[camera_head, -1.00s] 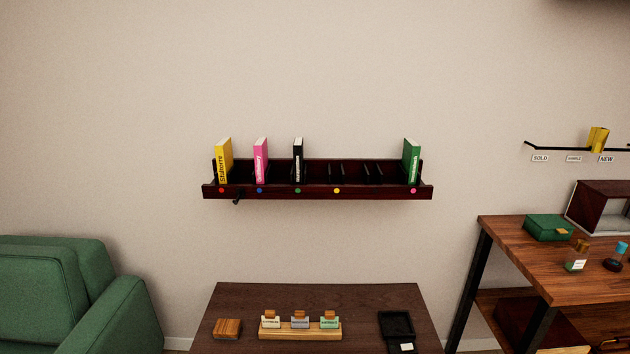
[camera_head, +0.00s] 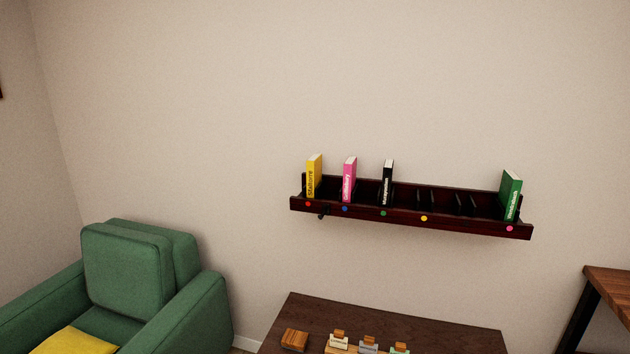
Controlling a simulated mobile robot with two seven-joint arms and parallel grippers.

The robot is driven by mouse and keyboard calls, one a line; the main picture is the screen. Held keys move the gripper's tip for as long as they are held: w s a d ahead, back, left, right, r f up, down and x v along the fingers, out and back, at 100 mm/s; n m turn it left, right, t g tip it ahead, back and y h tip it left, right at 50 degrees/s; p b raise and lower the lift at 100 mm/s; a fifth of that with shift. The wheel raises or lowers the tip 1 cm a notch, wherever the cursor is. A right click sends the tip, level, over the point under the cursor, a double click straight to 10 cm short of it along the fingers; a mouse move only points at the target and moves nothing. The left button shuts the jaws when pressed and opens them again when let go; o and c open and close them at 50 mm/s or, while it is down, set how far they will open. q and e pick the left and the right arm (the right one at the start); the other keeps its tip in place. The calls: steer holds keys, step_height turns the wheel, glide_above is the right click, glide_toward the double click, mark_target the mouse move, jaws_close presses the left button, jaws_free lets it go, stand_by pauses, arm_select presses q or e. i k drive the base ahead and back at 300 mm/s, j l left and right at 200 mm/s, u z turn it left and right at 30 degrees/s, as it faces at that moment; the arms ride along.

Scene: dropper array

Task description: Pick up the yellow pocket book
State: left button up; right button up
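The yellow pocket book (camera_head: 314,177) stands upright in the leftmost slot of the dark red wall shelf (camera_head: 460,222), above a red dot. Dark lettering runs up its spine. The shelf hangs on the wall right of the picture's middle. Neither of my grippers shows in the head view.
A pink book (camera_head: 349,180), a black book (camera_head: 387,183) and a green book (camera_head: 511,196) stand in the same shelf. Below is a dark table (camera_head: 440,325) with small wooden items. A green armchair (camera_head: 127,270) with a yellow cushion (camera_head: 76,341) stands at left. A wooden desk (camera_head: 610,281) edges in at right.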

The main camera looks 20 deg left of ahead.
mark_target(314, 164)
steer(key=i+j+z, duration=0.4)
steer(key=j, duration=0.2)
steer(key=i+j+z, duration=0.15)
steer(key=j, duration=0.15)
steer(key=i+j+z, duration=0.2)
steer(key=j, duration=0.15)
steer(key=j+z, duration=0.2)
steer(key=j, duration=0.15)
